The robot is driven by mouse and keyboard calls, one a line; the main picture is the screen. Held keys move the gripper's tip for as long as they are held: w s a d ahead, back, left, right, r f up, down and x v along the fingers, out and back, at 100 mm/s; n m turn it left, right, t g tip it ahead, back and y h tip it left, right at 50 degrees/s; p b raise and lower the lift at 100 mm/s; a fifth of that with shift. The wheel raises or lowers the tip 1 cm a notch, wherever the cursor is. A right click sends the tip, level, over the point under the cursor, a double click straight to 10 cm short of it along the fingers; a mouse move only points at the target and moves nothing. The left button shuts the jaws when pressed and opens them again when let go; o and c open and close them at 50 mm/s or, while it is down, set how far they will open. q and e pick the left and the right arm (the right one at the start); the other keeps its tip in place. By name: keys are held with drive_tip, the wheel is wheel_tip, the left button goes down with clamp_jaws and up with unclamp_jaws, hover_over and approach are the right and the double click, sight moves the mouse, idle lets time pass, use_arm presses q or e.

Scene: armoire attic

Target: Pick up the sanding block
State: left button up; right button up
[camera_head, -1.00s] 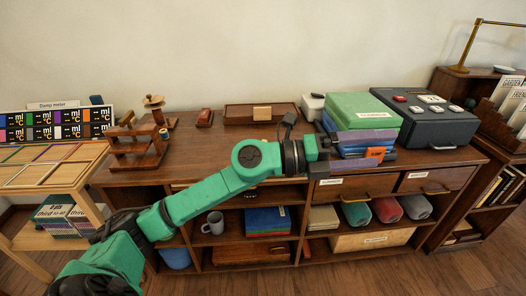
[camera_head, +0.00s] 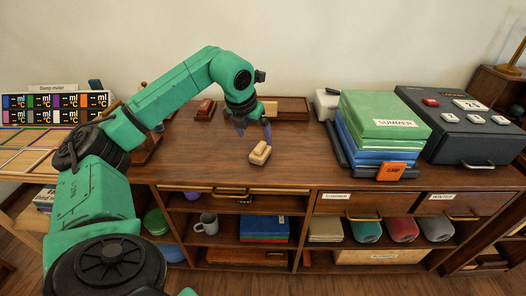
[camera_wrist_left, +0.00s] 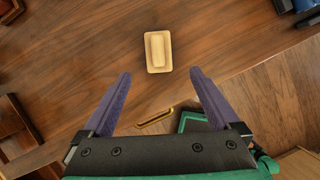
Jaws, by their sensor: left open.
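The sanding block (camera_head: 260,153) is a small pale, cream-coloured block with a raised grip, lying on the wooden cabinet top. In the left wrist view the sanding block (camera_wrist_left: 158,51) lies beyond the fingertips, centred between them and not touched. My left gripper (camera_head: 254,128) points down above the cabinet top, just behind and to the left of the block in the head view. Its two purple fingers are spread wide with nothing between them; this shows in the left wrist view (camera_wrist_left: 158,76). My right gripper is in neither view.
A stack of green and blue boxes (camera_head: 385,128) and a dark case (camera_head: 462,125) stand to the right on the cabinet top (camera_head: 300,165). A wooden tray (camera_head: 292,108) and a small red-brown object (camera_head: 205,109) stand at the back. The surface around the block is mostly clear.

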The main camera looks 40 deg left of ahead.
use_arm(q)
drive_tip(key=x, duration=0.2)
drive_tip(key=shift+w+f, duration=0.1)
drive_tip(key=shift+f, duration=0.2)
drive_tip(key=x, duration=0.4)
drive_tip(key=shift+w+a, duration=0.2)
drive_tip(key=shift+w, duration=0.1)
drive_tip(key=shift+x, duration=1.2)
drive_tip(key=shift+w+f, duration=0.1)
drive_tip(key=shift+f, duration=0.1)
drive_tip(key=shift+r, duration=0.1)
drive_tip(key=shift+c, duration=1.2)
clamp_jaws()
wheel_tip(320, 180, up, 11)
drive_tip(key=shift+r+p, duration=0.1)
drive_tip(key=shift+p, duration=0.8)
wheel_tip(320, 180, up, 9)
drive_tip(key=p, duration=0.2)
hover_over(259, 147)
drive_tip(key=shift+w, duration=0.25)
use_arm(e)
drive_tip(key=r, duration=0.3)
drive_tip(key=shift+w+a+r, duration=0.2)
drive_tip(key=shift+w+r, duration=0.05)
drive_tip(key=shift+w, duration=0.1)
